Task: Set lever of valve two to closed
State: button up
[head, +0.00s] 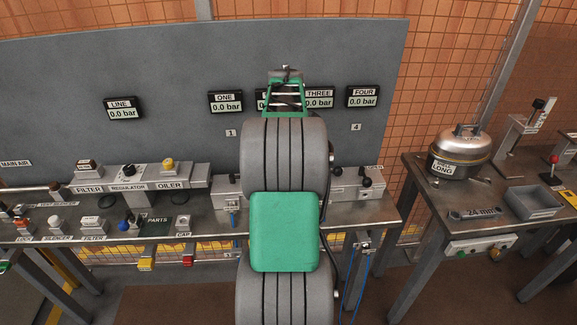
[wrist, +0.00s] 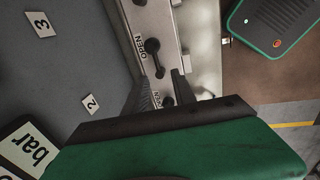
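The grey valve manifold (wrist: 168,22) runs down the wrist view, and its right part (head: 345,190) shows in the head view. Tag "2" (wrist: 90,102) is on the panel beside it. A dark lever (wrist: 168,101) level with that tag, by an "OPEN" mark, is valve two's. It is partly hidden by my gripper. My gripper (wrist: 162,82) is open, with its two dark fingers apart on either side of this lever; contact cannot be told. Another black lever (wrist: 153,46), level with tag "3" (wrist: 40,23), points along the manifold. My arm hides the middle valves in the head view.
Pressure displays, such as FOUR (head: 363,97), read 0.0 bar on the grey panel (head: 180,75). Filter and regulator parts (head: 128,183) crowd the bench at left. A silver pot (head: 459,152) and a grey tray (head: 533,203) stand on the right table.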

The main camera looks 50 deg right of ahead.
jog(key=d+f, duration=0.1)
jog(key=f, duration=0.4)
jog(key=d+f+p, duration=0.1)
jog(key=f, duration=0.1)
jog(key=shift+w+d+f, duration=0.1)
jog(key=shift+d+f, duration=0.25)
jog(key=shift+f, duration=0.05)
jog(key=shift+c, duration=0.2)
grip_shut()
jog(key=shift+r, duration=0.1)
dwell(0.7)
